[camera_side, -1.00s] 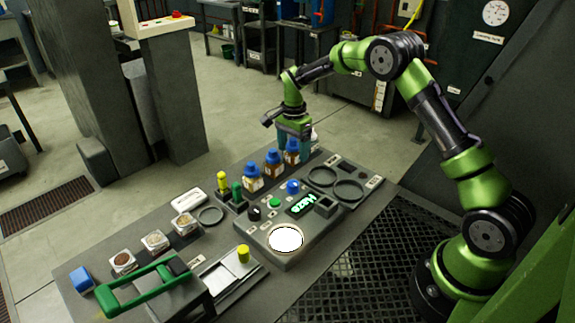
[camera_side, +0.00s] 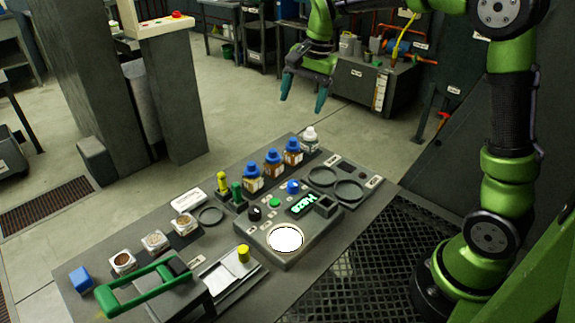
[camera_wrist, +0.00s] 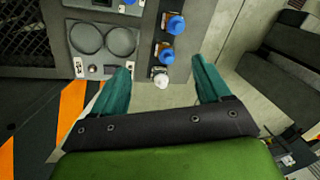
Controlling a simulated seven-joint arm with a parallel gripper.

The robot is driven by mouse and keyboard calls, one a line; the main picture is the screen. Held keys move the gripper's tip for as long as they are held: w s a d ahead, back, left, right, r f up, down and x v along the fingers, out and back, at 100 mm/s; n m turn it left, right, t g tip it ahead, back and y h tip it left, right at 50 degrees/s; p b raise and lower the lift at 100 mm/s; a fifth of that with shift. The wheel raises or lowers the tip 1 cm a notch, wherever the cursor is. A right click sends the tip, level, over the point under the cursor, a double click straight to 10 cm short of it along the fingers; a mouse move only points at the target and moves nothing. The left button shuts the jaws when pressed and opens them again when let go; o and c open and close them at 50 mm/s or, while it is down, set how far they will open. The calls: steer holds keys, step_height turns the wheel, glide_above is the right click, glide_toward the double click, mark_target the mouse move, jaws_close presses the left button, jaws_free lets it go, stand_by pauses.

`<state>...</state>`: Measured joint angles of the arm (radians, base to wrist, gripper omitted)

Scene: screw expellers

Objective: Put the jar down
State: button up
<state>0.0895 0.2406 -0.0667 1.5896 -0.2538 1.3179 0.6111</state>
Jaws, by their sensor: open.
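A jar with a white lid (camera_side: 310,138) stands upright at the far end of a row on the bench, and it also shows in the wrist view (camera_wrist: 160,77). Beside it in the row stand several amber jars with blue lids (camera_side: 272,165). My gripper (camera_side: 303,100) is open and empty, raised well above the bench's far end. In the wrist view its two teal fingers (camera_wrist: 163,85) are spread apart, with the white-lidded jar seen between them, apart from both.
The console (camera_side: 262,246) has a lit white disc, buttons, a green display and two round rings (camera_side: 348,190). Several open sample dishes (camera_side: 154,242), a blue block (camera_side: 80,279) and a green-handled device (camera_side: 140,287) are at the near left. Air around my gripper is clear.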

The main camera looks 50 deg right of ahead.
steer(key=s+a+n+t, duration=0.2)
steer(key=s+a+n, duration=0.2)
steer(key=s, duration=0.6)
steer(key=s+a+r+n+t+y, duration=0.1)
steer(key=s+a+n, duration=0.3)
steer(key=s, duration=0.7)
steer(key=shift+n+t, duration=0.7)
steer(key=shift+t, duration=0.2)
steer(key=shift+w+r, duration=0.1)
steer(key=shift+c, duration=0.4)
